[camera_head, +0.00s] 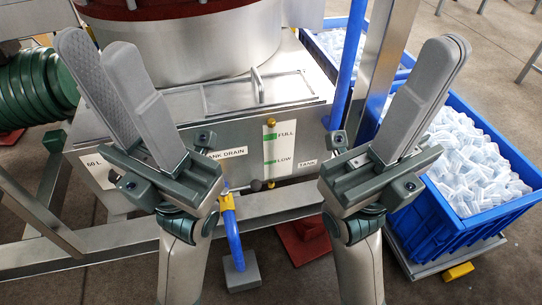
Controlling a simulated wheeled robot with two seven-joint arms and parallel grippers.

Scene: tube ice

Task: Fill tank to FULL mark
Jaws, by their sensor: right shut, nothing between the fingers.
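The metal tank (315,115) stands ahead, below a large steel drum. Its front carries a pale level gauge (269,150) with green marks labelled FULL and LOW. I cannot read a water level in it. A flat lid (232,97) with an upright handle lies on the tank top. A TANK DRAIN label is partly hidden by my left gripper (95,44). That gripper points up at the left, its two grey fingers apart, with nothing held. My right gripper (448,48) points up in front of the blue crate, shut and empty.
A blue crate (450,228) full of clear ice tubes stands at the right, with another blue crate (403,74) behind it. Metal frame bars cross the front; a green ribbed motor (35,88) is at left.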

